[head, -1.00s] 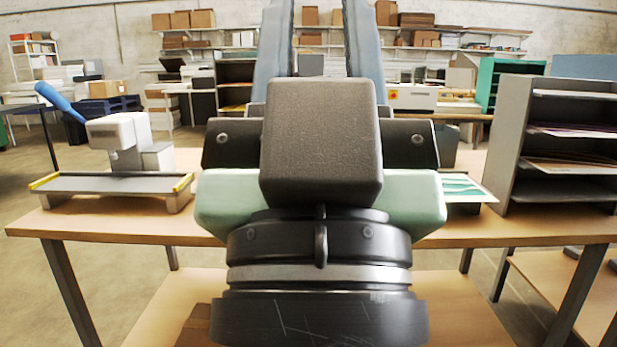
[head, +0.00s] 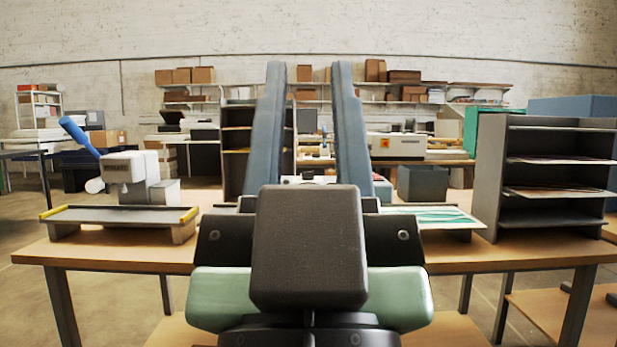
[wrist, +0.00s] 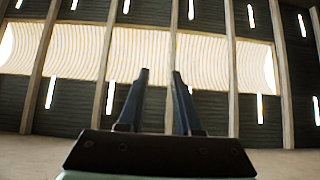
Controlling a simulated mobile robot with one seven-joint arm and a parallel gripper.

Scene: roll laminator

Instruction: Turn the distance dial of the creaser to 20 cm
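My gripper (head: 309,66) is in the middle of the head view, its two long blue-grey fingers parallel with a clear gap between them. It is open and holds nothing; it also shows open in the wrist view (wrist: 161,73), against a far wall with bright windows. A white device with a blue lever (head: 126,178) stands on the left of the table, behind a grey bed with yellow ends. I cannot tell whether it is the creaser. No distance dial or scale can be made out. My gripper's body hides the middle of the table.
The wooden table (head: 108,256) spans the view. A dark shelf rack (head: 488,180) stands at its right, beside a board with a green-and-white sheet (head: 432,217). Behind are a grey bin (head: 422,184), a white machine with a red button (head: 398,146) and wall shelves with boxes.

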